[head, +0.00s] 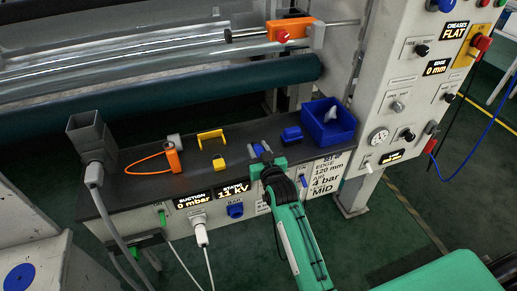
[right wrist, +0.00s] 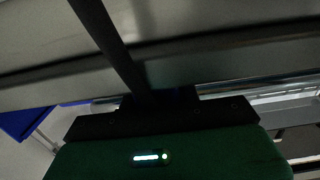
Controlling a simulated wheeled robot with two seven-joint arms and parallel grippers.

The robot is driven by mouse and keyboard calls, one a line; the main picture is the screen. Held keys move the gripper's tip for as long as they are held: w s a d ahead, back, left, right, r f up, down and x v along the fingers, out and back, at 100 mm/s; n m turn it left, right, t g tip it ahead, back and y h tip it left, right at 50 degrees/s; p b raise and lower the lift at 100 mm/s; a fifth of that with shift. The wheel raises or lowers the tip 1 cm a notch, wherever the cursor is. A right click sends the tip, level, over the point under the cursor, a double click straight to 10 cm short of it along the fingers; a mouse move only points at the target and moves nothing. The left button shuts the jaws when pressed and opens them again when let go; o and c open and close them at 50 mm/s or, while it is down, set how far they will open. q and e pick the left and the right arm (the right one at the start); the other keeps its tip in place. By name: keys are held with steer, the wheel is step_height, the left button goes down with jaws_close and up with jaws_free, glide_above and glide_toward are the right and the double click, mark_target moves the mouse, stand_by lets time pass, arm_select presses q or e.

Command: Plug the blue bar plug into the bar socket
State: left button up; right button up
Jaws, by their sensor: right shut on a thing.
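My right gripper (head: 264,153) reaches in from below, over the dark shelf (head: 228,184). It is shut, and a small blue piece (head: 257,149) shows at its fingertips; this looks like the blue bar plug, mostly hidden by the fingers. In the right wrist view the gripper body and a dark finger show, but the held thing cannot be made out. A blue round fitting (head: 235,211) sits on the shelf's front panel under the STATIC display. I cannot tell which fitting is the bar socket. My left gripper is not in view.
A blue block (head: 291,134) and a blue bin (head: 328,122) stand right of the gripper. Yellow parts (head: 211,138), an orange tool (head: 174,158) and a grey duct (head: 91,137) are to the left. A white plug with cable (head: 199,222) is in the front panel. A roller lies behind.

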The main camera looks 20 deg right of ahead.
steer(key=shift+f, duration=0.2)
steer(key=o, duration=1)
steer(key=shift+f+b, duration=0.1)
steer(key=shift+b, duration=0.5)
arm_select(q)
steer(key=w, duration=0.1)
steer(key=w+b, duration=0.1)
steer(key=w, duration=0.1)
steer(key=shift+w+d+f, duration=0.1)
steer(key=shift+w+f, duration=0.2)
arm_select(e)
steer(key=s+r, duration=0.1)
steer(key=s, duration=1.2)
steer(key=shift+s+d+r, duration=0.2)
steer(key=shift+s+r, duration=0.05)
steer(key=shift+s, duration=0.15)
